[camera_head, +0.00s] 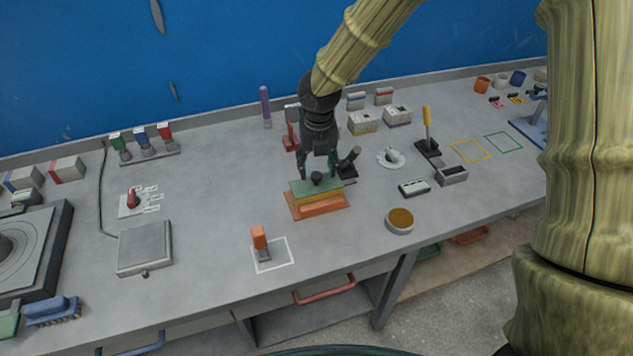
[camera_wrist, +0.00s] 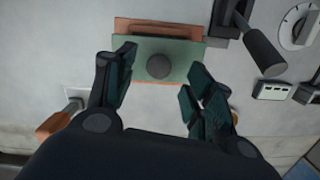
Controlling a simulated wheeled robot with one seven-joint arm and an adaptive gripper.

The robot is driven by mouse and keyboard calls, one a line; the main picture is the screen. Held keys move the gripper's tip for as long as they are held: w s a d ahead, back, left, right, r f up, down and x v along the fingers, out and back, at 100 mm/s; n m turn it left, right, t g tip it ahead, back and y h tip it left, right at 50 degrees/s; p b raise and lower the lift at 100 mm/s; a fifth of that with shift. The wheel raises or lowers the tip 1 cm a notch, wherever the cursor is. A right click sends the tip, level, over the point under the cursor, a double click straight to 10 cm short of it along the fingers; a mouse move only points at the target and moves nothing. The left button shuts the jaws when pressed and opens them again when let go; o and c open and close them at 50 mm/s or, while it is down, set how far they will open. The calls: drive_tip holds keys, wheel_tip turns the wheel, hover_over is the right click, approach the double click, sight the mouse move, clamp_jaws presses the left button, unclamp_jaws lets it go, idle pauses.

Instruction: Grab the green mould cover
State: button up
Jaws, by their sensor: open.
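The green mould cover (camera_head: 304,187) is a flat green plate with a dark round knob (camera_head: 316,178) on top. It lies on a mould with a yellow layer and an orange base (camera_head: 320,208). In the wrist view the cover (camera_wrist: 140,68) and its knob (camera_wrist: 159,66) sit just beyond my fingers. My gripper (camera_head: 318,172) is open and points down over the cover. In the wrist view the fingers of my gripper (camera_wrist: 158,78) stand left and right of the knob, with clear space between. I cannot tell the exact height of the fingertips over the plate.
A black-handled tool (camera_head: 349,160) stands close right of the mould; it also shows in the wrist view (camera_wrist: 262,50). An orange-handled stamp (camera_head: 259,240) stands in a white outline in front. A round brown-topped dish (camera_head: 400,219) lies to the right.

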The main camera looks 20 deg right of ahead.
sight(317, 175)
drive_tip(key=shift+w+f+p, duration=0.15)
drive_tip(key=shift+f+p, duration=0.1)
drive_tip(key=shift+f, duration=0.85)
drive_tip(key=shift+w+f+p, duration=0.1)
drive_tip(key=shift+f+p, duration=0.1)
drive_tip(key=shift+f, duration=0.85)
drive_tip(key=c, duration=1.2)
